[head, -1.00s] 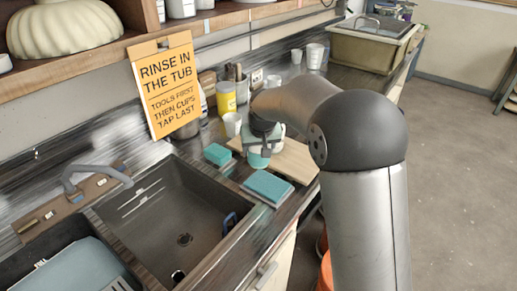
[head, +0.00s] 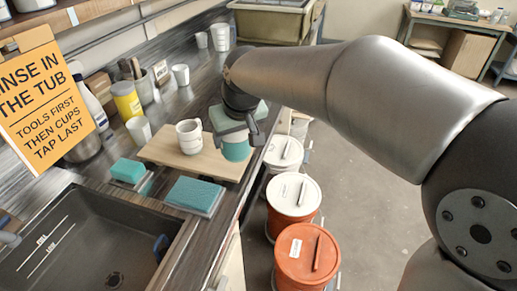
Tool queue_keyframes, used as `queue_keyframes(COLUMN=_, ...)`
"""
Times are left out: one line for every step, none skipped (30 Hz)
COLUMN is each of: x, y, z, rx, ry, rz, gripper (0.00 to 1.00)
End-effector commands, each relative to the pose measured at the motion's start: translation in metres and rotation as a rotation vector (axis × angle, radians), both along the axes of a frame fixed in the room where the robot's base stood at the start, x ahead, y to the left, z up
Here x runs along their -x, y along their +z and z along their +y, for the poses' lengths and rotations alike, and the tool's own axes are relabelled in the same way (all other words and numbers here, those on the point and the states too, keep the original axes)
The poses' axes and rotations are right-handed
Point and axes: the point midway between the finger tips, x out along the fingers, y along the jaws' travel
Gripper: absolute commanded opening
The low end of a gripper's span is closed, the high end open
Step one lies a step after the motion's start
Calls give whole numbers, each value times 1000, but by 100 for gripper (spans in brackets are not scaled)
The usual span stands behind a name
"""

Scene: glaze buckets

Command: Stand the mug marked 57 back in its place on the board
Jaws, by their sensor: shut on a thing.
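My gripper (head: 236,135) points down over the right end of a pale wooden board (head: 160,151) on the counter. It is shut on a teal mug (head: 236,151), with a finger on either side. The mug looks upright; I cannot tell whether its base touches the board. No number is readable on it. A white mug (head: 189,142) stands upright on the board, left of my gripper. I cannot read a number on that one either. The gripper body hides the top of the teal mug.
A teal sponge block (head: 128,170) and a teal pad (head: 195,195) lie before the board, near the sink (head: 75,245). A white cup (head: 139,131) and yellow container (head: 127,103) stand behind. Lidded buckets (head: 293,194) stand on the floor beyond the counter's right edge.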

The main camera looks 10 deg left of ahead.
Motion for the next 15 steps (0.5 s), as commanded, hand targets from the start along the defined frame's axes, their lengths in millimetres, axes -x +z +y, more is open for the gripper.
queue_keyframes(x=0, y=0, z=3, rx=2, ry=8, rz=0, gripper=32)
queue_keyframes(x=-2, y=-1, z=6, rx=2, ry=10, rz=1, gripper=32)
queue_keyframes(x=-7, y=-4, z=9, rx=3, ry=12, rz=3, gripper=32)
queue_keyframes(x=-12, y=-6, z=12, rx=3, ry=12, rz=4, gripper=32)
queue_keyframes(x=-18, y=-9, z=15, rx=3, ry=12, rz=4, gripper=32)
queue_keyframes(x=-27, y=-13, z=20, rx=3, ry=12, rz=4, gripper=32)
queue_keyframes(x=-34, y=-16, z=23, rx=4, ry=12, rz=4, gripper=32)
queue_keyframes(x=-41, y=-19, z=27, rx=3, ry=11, rz=4, gripper=32)
queue_keyframes(x=-50, y=-23, z=32, rx=3, ry=11, rz=4, gripper=32)
queue_keyframes(x=-56, y=-27, z=36, rx=3, ry=11, rz=4, gripper=32)
queue_keyframes(x=-63, y=-30, z=39, rx=3, ry=11, rz=4, gripper=32)
queue_keyframes(x=-72, y=-34, z=44, rx=4, ry=10, rz=3, gripper=32)
queue_keyframes(x=-78, y=-38, z=48, rx=3, ry=10, rz=3, gripper=32)
queue_keyframes(x=-81, y=-47, z=49, rx=5, ry=10, rz=5, gripper=32)
queue_keyframes(x=-87, y=-55, z=52, rx=4, ry=9, rz=4, gripper=32)
